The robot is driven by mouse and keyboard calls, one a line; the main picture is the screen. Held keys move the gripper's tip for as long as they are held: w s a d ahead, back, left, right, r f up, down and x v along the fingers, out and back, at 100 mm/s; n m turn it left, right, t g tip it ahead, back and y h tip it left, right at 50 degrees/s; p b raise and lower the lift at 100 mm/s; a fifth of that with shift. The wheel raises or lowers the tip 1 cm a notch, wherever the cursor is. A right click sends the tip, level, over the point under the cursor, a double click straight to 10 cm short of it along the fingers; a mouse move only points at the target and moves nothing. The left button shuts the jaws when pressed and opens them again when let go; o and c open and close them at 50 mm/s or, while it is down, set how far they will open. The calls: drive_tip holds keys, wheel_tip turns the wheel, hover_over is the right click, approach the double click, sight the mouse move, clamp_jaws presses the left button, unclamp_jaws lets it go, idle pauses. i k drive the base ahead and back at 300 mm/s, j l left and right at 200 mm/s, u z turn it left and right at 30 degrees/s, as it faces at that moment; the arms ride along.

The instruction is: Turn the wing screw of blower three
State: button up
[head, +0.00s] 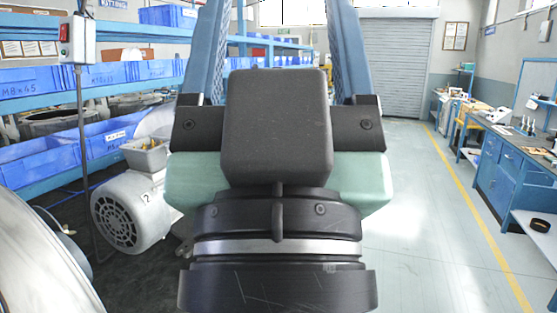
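My gripper (280,18) fills the middle of the head view, pointing away and up. Its two blue fingers stand well apart, and nothing shows between them but the far background. A grey motor or blower (122,212) marked "2" stands at the left, beside and beyond my gripper. A large pale rounded housing (28,262) is cut off at the bottom left; I see no number on it. I cannot make out a blower marked three or any wing screw. My gripper and wrist hide the middle of the scene.
Blue shelving with blue bins (70,80) lines the left side. A switch box (78,40) on a post stands in front of it. A blue workbench (505,165) is at the right. The floor (425,235) between is clear, with a yellow line, up to a roller shutter (396,68).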

sight(65, 227)
drive_tip(key=j+u, duration=0.4)
drive_tip(key=j, duration=0.3)
drive_tip(key=i+j+u, duration=0.1)
drive_tip(key=j+u, duration=0.35)
drive_tip(key=j, duration=0.2)
